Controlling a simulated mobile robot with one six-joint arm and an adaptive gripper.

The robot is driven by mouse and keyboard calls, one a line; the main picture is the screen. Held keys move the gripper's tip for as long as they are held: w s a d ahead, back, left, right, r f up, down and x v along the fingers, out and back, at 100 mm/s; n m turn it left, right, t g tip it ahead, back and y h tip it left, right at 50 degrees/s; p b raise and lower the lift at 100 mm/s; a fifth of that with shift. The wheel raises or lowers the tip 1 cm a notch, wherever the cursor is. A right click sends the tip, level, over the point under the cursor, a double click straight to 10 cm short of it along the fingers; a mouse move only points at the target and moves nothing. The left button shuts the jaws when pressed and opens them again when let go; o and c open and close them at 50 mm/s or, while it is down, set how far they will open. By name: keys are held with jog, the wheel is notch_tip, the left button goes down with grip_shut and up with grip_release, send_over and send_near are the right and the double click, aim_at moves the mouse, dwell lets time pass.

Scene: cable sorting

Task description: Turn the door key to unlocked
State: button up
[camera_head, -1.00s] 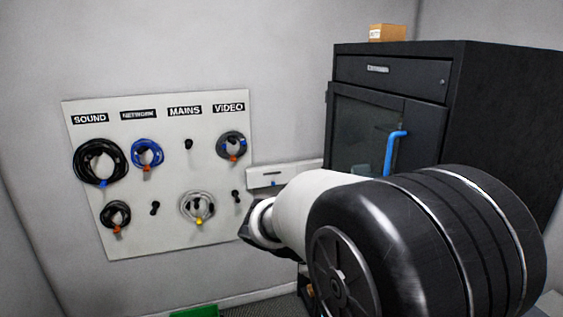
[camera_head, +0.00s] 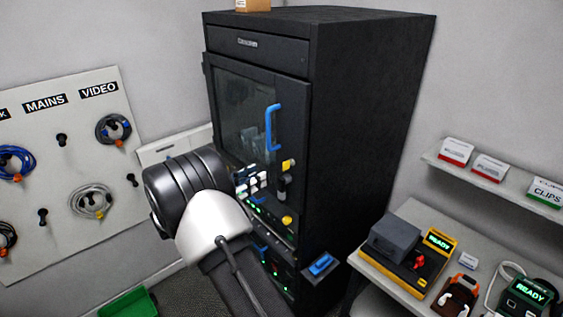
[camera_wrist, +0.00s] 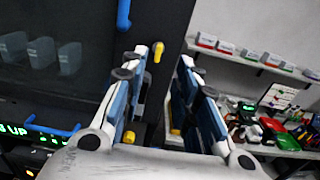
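The black cabinet (camera_head: 350,110) has a glass door (camera_head: 235,105) with a blue upright handle (camera_head: 272,128); the handle's lower end also shows in the wrist view (camera_wrist: 123,14). A small yellow piece, apparently the door key (camera_head: 288,165), sits on the door below and right of the handle. In the wrist view the yellow key (camera_wrist: 157,51) stands roughly upright, just right of the left fingertip. My gripper (camera_wrist: 171,58) is open, its fingers pointing at the door's right edge, with nothing held. In the head view my wrist hides part of the cabinet's lower front.
Blue and yellow parts and green lights show below the door. A blue piece (camera_head: 321,264) sticks out low at the cabinet's right. A bench (camera_head: 405,290) with devices and a shelf (camera_head: 432,158) with boxes stand right. The cable board (camera_head: 75,180) is left.

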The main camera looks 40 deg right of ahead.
aim_at(283, 163)
jog(key=d+p, duration=0.1)
jog(key=d, duration=1)
jog(key=shift+d+p, duration=0.1)
jog(key=shift+p, duration=0.2)
jog(key=shift+c, duration=0.3)
grip_shut()
